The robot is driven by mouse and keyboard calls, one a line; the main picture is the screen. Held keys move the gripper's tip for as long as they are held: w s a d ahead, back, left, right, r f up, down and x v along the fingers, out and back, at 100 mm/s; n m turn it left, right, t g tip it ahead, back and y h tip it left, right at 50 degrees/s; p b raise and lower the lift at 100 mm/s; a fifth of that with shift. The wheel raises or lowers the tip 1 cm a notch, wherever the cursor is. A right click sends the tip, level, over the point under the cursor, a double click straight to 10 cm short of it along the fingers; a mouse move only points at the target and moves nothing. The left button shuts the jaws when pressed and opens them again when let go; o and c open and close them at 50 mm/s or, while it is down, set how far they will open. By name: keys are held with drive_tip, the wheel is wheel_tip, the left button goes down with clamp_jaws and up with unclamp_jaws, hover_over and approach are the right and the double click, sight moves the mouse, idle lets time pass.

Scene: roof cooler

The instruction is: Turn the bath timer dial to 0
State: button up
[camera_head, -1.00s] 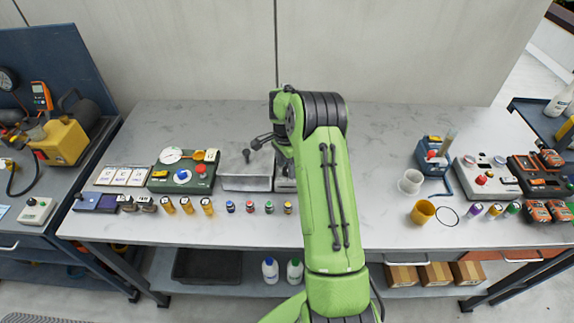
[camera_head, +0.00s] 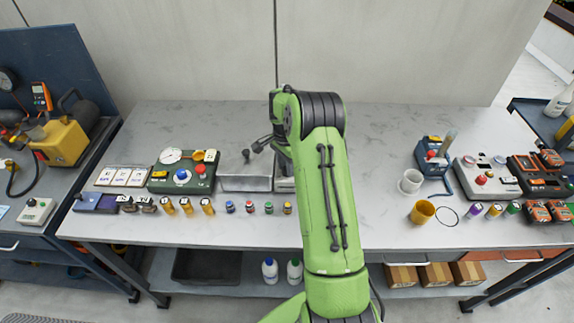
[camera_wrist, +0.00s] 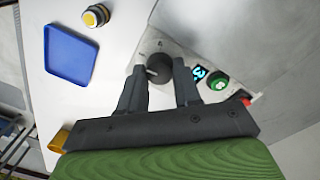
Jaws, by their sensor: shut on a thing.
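In the wrist view, the bath timer dial (camera_wrist: 157,71) is a dark round knob with a pale pointer mark on a light grey panel (camera_wrist: 150,44). My gripper (camera_wrist: 159,66) has its two dark fingers on either side of the knob and is shut on it. A small lit blue display (camera_wrist: 198,73) sits right of the dial; its digit looks like a 3 but is tilted and partly hidden. A green button (camera_wrist: 217,82) is beside it. The dial's scale marks are too small to read.
A metal bath box (camera_head: 245,183) stands left of my arm. Cups (camera_head: 423,212) and devices stand at right. In the wrist view, a blue tray (camera_wrist: 68,54) and a yellow-topped jar (camera_wrist: 95,16) are left.

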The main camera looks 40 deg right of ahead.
drive_tip(key=n, duration=0.8)
drive_tip(key=shift+n+b, duration=0.35)
drive_tip(key=shift+n, duration=0.05)
drive_tip(key=n, duration=0.4)
drive_tip(key=shift+n, duration=0.3)
drive_tip(key=n+b, duration=0.1)
drive_tip(key=n, duration=0.3)
drive_tip(key=shift+n+h, duration=0.3)
drive_tip(key=n, duration=0.4)
drive_tip(key=shift+t+b, duration=0.35)
drive_tip(key=shift+t, duration=0.05)
drive_tip(key=n+b, duration=0.1)
drive_tip(key=n, duration=0.4)
drive_tip(key=shift+a, duration=0.1)
drive_tip(key=n+b, duration=0.1)
drive_tip(key=n, duration=0.3)
drive_tip(key=shift+n+b, duration=0.7)
drive_tip(key=shift+n, duration=1.1)
drive_tip(key=shift+r+n, duration=0.1)
drive_tip(key=shift+n, duration=0.2)
